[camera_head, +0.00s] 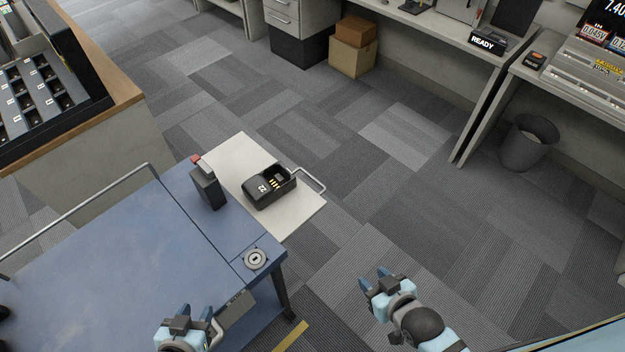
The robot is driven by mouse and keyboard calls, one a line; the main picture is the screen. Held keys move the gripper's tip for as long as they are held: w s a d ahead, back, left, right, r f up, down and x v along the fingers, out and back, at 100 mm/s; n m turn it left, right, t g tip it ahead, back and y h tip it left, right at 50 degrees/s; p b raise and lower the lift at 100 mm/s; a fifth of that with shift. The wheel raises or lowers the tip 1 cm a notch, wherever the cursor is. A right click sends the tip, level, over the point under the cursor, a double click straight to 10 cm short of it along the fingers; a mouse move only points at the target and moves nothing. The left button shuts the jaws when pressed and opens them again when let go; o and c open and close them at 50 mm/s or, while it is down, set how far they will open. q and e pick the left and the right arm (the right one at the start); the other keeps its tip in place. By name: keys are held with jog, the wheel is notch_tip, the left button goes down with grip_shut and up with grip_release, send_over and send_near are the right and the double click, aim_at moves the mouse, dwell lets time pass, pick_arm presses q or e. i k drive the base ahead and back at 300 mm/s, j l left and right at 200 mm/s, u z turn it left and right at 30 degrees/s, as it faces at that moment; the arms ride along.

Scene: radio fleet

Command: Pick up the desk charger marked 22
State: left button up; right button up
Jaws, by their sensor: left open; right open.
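The desk charger marked 22 (262,191) is a small black unit with an open slot showing gold contacts. It sits on a pale cream board (297,218) at the right end of a blue cart top (130,262). My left gripper (197,313) is open and empty at the bottom of the view, over the cart's front edge and below the charger. My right gripper (378,280) is open and empty, to the right of the cart and lower right of the charger. Neither gripper touches the charger.
A dark handheld device with a red top (207,187) stands left of the charger. A round metal disc (255,259) is on the cart corner. A waste bin (527,143) and desks stand beyond; carpet between is clear.

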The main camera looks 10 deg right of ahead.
aim_at(264, 188)
jog(key=i+l+u, duration=0.15)
jog(key=u, duration=0.2)
jog(key=i+l+u, duration=0.15)
jog(key=l+u, duration=0.2)
